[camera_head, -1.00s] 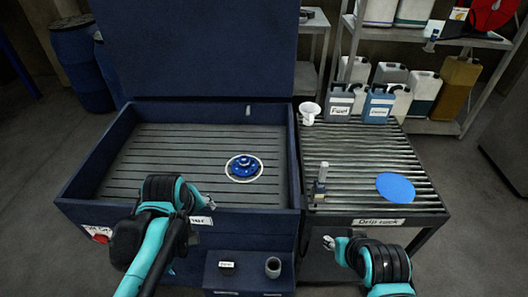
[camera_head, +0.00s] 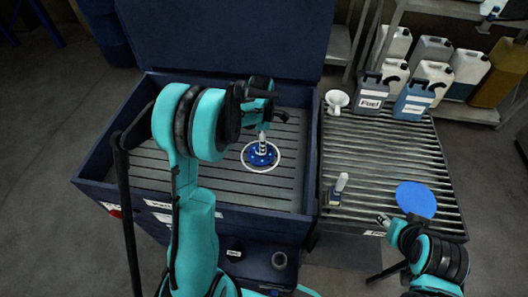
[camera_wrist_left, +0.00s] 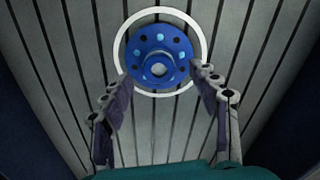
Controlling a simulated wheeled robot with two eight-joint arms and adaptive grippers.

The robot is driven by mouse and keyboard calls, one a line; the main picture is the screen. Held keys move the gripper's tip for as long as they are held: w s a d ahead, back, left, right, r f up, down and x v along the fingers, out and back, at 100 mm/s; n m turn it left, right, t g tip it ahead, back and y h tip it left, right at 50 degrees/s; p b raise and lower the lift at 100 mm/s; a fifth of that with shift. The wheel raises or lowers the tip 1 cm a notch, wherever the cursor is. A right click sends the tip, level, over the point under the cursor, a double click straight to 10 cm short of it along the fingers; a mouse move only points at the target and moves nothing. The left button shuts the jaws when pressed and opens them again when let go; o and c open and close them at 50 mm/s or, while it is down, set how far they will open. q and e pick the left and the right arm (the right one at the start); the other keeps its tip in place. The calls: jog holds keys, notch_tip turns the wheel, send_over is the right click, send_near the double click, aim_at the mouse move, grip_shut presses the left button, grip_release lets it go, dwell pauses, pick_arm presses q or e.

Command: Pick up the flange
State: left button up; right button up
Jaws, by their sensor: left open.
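The flange (camera_head: 260,156) is a blue disc with a raised hub and a ring of holes. It lies on the slatted floor of the dark blue bin, inside a white ring mark (camera_head: 246,165). It also shows at the top middle of the left wrist view (camera_wrist_left: 158,52). My left gripper (camera_head: 263,138) is above the flange, pointing down. In the left wrist view its two fingers (camera_wrist_left: 162,85) are spread apart with nothing between them, apparently clear of the flange. My right gripper (camera_head: 383,219) is low at the right, by the front edge of the drip rack; its fingers are too small to read.
The bin (camera_head: 100,160) has raised walls around the flange and an upright lid (camera_head: 225,40) behind. The drip rack (camera_head: 375,165) at right holds a white funnel (camera_head: 337,101), fuel cans (camera_head: 370,98), a small upright tool (camera_head: 338,188) and a blue disc (camera_head: 416,200).

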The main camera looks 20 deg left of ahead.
pick_arm(q)
jog(key=f+b, duration=0.2)
jog(key=f, duration=0.3)
jog(key=shift+w+f, duration=0.2)
jog(key=shift+c, duration=1.3)
jog(key=shift+r, duration=0.1)
grip_shut()
